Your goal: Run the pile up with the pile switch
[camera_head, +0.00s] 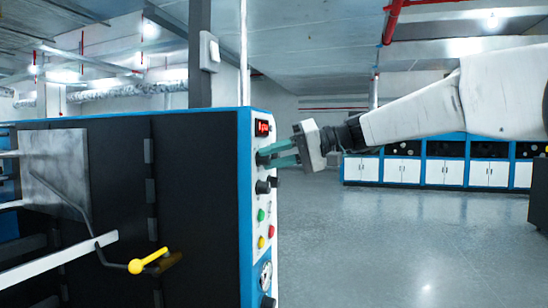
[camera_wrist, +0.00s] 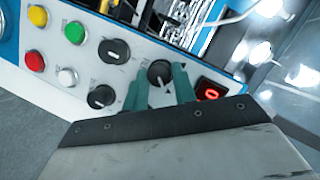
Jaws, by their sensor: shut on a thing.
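A blue-edged white control panel (camera_head: 244,200) stands on the end of the dark machine. My gripper (camera_head: 272,155) reaches it from the right, just below the red display (camera_head: 263,128). In the wrist view, the green fingers of my gripper (camera_wrist: 160,90) are shut on a black rotary switch (camera_wrist: 160,72) with a pale pointer line. The fingers partly hide its lower side. Two other black rotary switches, an upper one (camera_wrist: 114,51) and a lower one (camera_wrist: 102,97), sit to its left. The labels are too small to read, so I cannot tell which is the pile switch.
Green (camera_wrist: 75,32), yellow (camera_wrist: 38,16), red (camera_wrist: 35,60) and white (camera_wrist: 68,77) buttons sit near the switches. A yellow-handled lever (camera_head: 148,261) juts from the machine's side. The floor (camera_head: 400,235) right of the panel is clear. Blue-and-white cabinets (camera_head: 440,172) stand far behind.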

